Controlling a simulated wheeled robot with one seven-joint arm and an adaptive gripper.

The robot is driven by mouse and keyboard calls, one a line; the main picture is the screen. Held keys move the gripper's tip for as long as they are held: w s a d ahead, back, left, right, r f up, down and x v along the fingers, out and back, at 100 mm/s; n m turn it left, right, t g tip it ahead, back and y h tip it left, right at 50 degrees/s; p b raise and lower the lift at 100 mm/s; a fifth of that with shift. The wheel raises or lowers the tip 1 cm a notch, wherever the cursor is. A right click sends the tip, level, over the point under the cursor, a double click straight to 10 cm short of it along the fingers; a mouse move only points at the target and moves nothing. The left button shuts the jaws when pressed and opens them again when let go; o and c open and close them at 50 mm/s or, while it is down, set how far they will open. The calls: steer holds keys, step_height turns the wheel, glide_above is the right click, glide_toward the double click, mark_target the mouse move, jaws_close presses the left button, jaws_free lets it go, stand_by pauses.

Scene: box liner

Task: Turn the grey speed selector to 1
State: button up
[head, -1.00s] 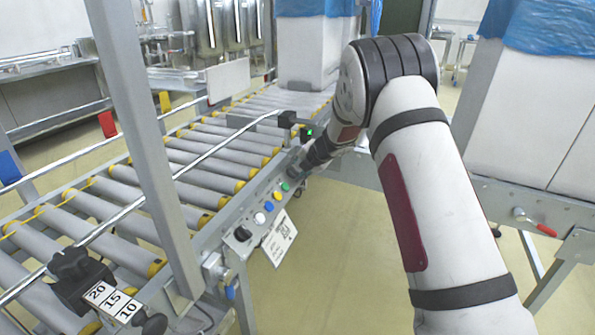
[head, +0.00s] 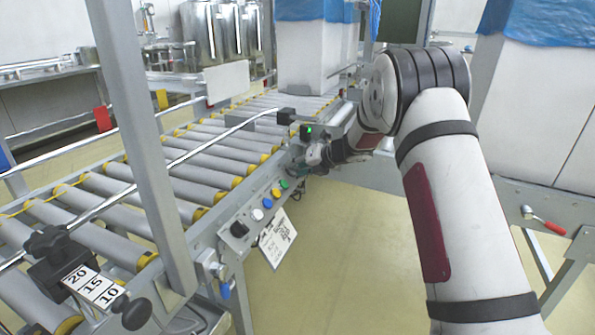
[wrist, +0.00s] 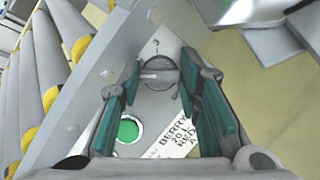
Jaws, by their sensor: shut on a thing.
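The grey speed selector (wrist: 158,70) shows in the wrist view as a round knob on the grey panel, with a pale mark on its left part. A small printed character sits above it, too small to read surely. My gripper (wrist: 160,76) has its green-padded fingers on either side of the knob and is shut on it. In the head view my gripper (head: 312,157) is at the far end of the control panel on the conveyor's side, and the selector is hidden there.
A green button (wrist: 128,129) and a white label (wrist: 178,138) lie close to the knob. Blue, yellow and white buttons and a black knob (head: 239,229) line the panel (head: 228,240). A small box with a green light (head: 306,132) stands just above my gripper. The conveyor rollers are bare nearby.

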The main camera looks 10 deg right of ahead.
steer(key=shift+f+n+y, duration=0.15)
steer(key=shift+n+y, duration=0.15)
steer(key=shift+n, duration=0.3)
steer(key=shift+d+n, duration=0.1)
steer(key=shift+n, duration=0.2)
steer(key=o, duration=0.9)
steer(key=shift+c, duration=0.2)
steer(key=v, duration=1.2)
steer(key=shift+d, duration=0.15)
